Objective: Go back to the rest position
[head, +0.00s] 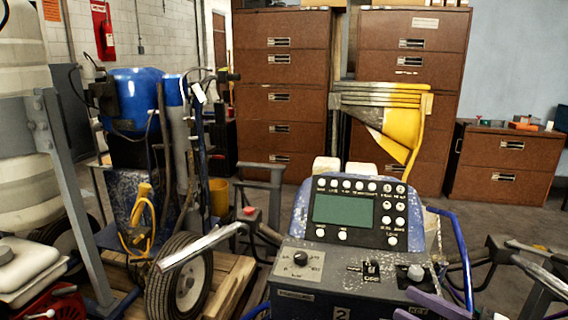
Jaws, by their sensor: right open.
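The line striper's control panel (347,212) faces me, with a green-grey screen and several white buttons. Below it is a grey console (300,262) with a knob on the left and small switches on the right. My right gripper (406,302) shows as two purple fingers at the bottom edge, in front of the console's right part. The fingers are apart with nothing seen between them. The rest of that gripper is cut off by the frame. My left gripper is not in view.
Handlebars with grey grips (197,246) stick out on both sides of the console. A blue machine (137,98) with a wheel stands on a wooden pallet (236,283) at left. Brown filing cabinets (282,95) line the back. Some floor is clear at right.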

